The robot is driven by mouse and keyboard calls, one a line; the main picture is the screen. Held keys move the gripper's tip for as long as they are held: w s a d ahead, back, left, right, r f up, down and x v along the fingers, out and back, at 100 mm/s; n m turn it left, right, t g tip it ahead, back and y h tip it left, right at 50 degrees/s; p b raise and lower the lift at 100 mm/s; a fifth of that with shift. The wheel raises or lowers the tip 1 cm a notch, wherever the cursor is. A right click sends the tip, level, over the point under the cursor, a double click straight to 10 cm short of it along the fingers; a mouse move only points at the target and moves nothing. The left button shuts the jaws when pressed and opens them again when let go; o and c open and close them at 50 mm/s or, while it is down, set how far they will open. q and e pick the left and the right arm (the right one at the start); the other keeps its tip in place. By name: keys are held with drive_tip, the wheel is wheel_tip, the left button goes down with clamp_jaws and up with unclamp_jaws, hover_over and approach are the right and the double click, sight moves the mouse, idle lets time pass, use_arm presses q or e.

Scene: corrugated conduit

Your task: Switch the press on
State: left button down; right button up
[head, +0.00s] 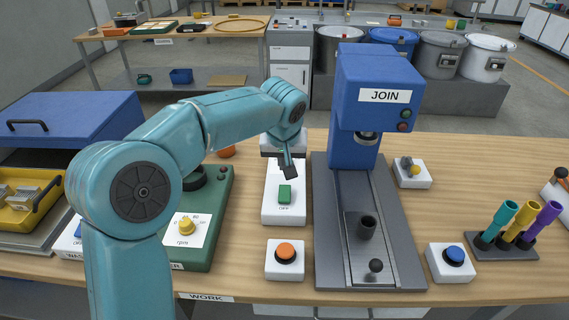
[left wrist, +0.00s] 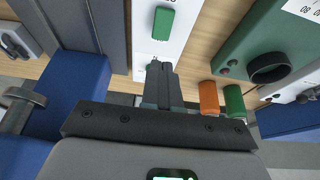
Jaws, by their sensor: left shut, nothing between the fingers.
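The blue press (head: 375,75), labelled JOIN, stands right of centre on the wooden bench in the head view. Left of it is a white switch box (head: 270,213) with a green rocker (head: 285,193) and the word OFF at its near end. My left gripper (head: 290,174) is shut and empty, pointing down over the box just beyond the rocker. In the left wrist view the shut fingers (left wrist: 164,72) lie over the box, apart in the picture from the green rocker (left wrist: 163,23). The far end of the box is partly hidden by my gripper. My right gripper is not in view.
An orange button box (head: 285,256) stands in front of the switch box and a blue button box (head: 452,259) at right. A green unit (head: 208,225) with a yellow knob is at left. A lever box (head: 411,174) and a rack of coloured tools (head: 500,246) stand right of the press.

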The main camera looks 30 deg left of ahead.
sight(285, 188)
use_arm(q)
drive_tip(key=x, duration=1.1)
drive_tip(key=shift+s+d+f, duration=0.15)
drive_tip(key=shift+s+f, duration=0.05)
drive_tip(key=shift+s, duration=0.1)
